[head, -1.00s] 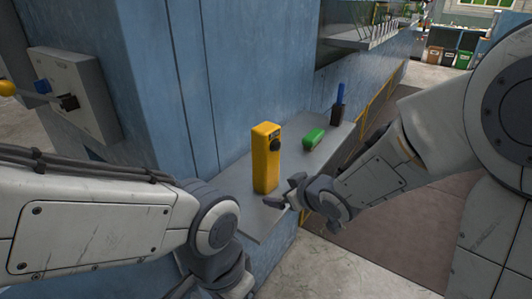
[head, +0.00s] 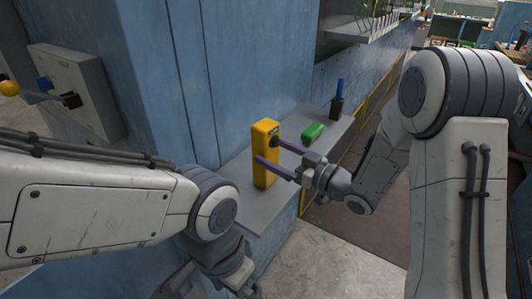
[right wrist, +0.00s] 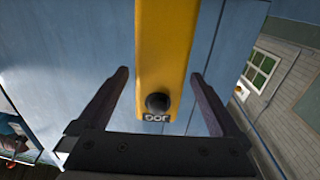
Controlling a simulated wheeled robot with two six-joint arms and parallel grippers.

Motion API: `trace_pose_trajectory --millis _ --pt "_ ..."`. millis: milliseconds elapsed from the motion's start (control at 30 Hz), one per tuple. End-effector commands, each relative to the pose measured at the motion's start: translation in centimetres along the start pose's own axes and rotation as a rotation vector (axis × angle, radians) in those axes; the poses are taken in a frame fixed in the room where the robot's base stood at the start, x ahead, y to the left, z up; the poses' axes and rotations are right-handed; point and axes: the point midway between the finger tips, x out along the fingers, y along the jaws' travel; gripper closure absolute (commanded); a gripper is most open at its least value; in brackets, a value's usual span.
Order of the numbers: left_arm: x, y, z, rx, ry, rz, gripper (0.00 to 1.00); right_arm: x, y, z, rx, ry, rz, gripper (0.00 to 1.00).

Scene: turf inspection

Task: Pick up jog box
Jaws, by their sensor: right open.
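The jog box is a tall yellow box (head: 264,132) with a dark round knob, standing upright on a grey ledge (head: 232,182). In the right wrist view the yellow box (right wrist: 163,40) lies between the two spread fingers, with its black knob and "JOG" label near the palm. My right gripper (head: 265,151) reaches in from the right, open, one finger on either side of the box. In the right wrist view, gaps show between the fingers (right wrist: 160,73) and the box. My left arm's wrist shows at the bottom; its fingers are out of view.
A green block (head: 313,131) and a dark holder with a blue upright piece (head: 337,106) stand farther back on the ledge. A blue wall (head: 215,80) rises behind. A grey panel with a lever (head: 70,95) is at left. A yellow rail runs right of the ledge.

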Motion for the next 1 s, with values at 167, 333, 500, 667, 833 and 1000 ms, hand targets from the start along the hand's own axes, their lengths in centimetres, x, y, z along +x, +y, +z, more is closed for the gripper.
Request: trace_pose_trajectory --millis 167,333,500,667,833,1000 --pt "-0.5 0.0 0.0 0.0 0.0 0.0 0.03 1.6 -0.1 -0.1 0.0 0.0 -0.001 0.0" --pt "-1.9 0.1 -0.1 0.0 0.0 0.0 0.03 3.8 -0.2 -0.1 0.002 -0.002 -0.003 0.0" --pt "-2.6 0.2 -0.1 0.0 0.0 0.0 0.03 6.0 -0.2 0.2 0.0 -0.002 -0.001 0.0" --pt "-2.7 0.2 -0.1 0.0 0.0 0.0 0.03 6.7 -0.1 0.3 0.0 -0.001 0.001 0.0" --pt "-2.6 0.2 -0.1 0.0 0.0 0.0 0.03 6.6 -0.1 0.3 0.0 -0.001 0.001 0.08" --pt "-2.6 0.2 -0.1 0.0 0.0 0.0 0.03 6.6 -0.1 0.3 0.0 -0.001 0.001 0.73"
